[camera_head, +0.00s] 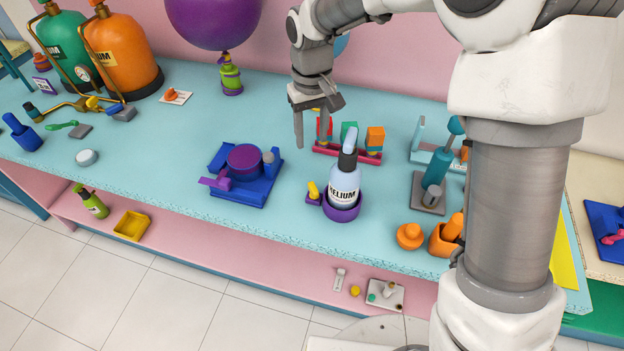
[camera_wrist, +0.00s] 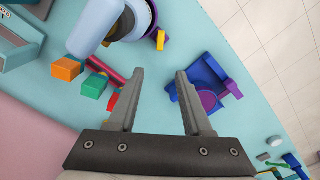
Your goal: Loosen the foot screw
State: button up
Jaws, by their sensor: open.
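A pale blue bottle labelled HELIUM (camera_head: 343,183) with a dark collar stands upright in a round purple foot (camera_head: 341,213). A yellow screw (camera_head: 313,190) sticks up from a small purple block at the foot's left side. In the wrist view the bottle (camera_wrist: 95,28) is at the upper left, with the yellow screw (camera_wrist: 161,40) beyond my fingertips. My gripper (camera_head: 316,140) is open and empty, pointing down above the table, behind and left of the bottle. It also shows in the wrist view (camera_wrist: 160,74). It touches neither screw nor bottle.
A blue fixture with a purple cup (camera_head: 244,160) stands left of the bottle. A red rack with coloured blocks (camera_head: 347,152) is behind it. Orange pieces (camera_head: 410,236) and a teal tool (camera_head: 436,170) are to the right.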

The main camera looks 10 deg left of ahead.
aim_at(312, 184)
notch_tip(312, 184, down, 16)
jog(key=shift+r, duration=0.25)
grip_shut()
dwell(0.3)
